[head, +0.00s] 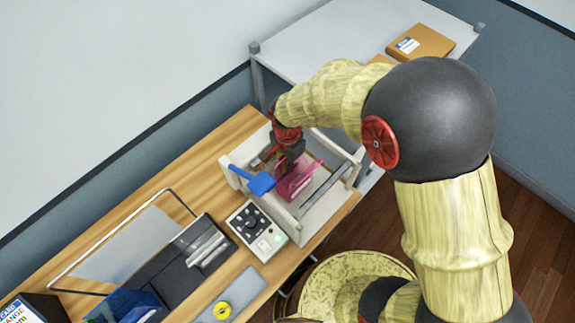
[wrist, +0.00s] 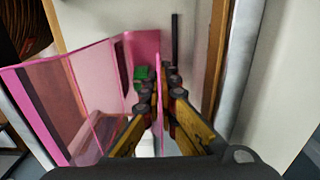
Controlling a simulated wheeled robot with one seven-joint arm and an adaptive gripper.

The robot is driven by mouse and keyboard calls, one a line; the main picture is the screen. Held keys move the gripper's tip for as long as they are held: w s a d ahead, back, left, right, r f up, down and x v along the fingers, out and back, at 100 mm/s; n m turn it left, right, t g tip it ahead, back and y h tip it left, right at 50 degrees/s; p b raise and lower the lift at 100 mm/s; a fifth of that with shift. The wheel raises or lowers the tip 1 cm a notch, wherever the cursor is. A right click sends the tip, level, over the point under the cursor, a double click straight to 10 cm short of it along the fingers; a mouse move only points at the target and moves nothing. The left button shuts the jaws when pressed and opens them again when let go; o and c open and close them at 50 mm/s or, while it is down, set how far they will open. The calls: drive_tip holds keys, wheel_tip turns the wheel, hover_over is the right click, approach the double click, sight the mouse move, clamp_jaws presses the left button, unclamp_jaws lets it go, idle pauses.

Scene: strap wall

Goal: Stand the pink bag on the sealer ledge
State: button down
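The pink bag (head: 297,184) is translucent and sits inside the white frame of the sealer (head: 325,213), beneath my gripper (head: 287,165). In the wrist view the bag (wrist: 80,75) spreads to the left, with a small green thing behind or inside it. My gripper (wrist: 160,95) has its two fingers close together, with a thin upright pink wall of the bag between them. It looks shut on that wall. The bag's lower edge and its contact with the sealer ledge are hidden. I cannot tell whether the bag stands on it.
A blue lever (head: 258,183) sticks out at the sealer's left. A control box (head: 257,231) with a black knob stands in front. A dark tray (head: 195,255) with pale rolls is to the left. A grey table (head: 345,45) with a brown box (head: 421,43) is behind.

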drive_tip(key=shift+f+b, duration=0.3)
drive_tip(key=shift+f, duration=0.25)
idle(0.4)
drive_tip(key=c, duration=2.3)
unclamp_jaws()
drive_tip(key=o, duration=0.3)
drive_tip(key=shift+o, duration=0.2)
drive_tip(key=shift+r, duration=0.1)
drive_tip(key=shift+r+p, duration=3.95)
drive_tip(key=shift+r, duration=2)
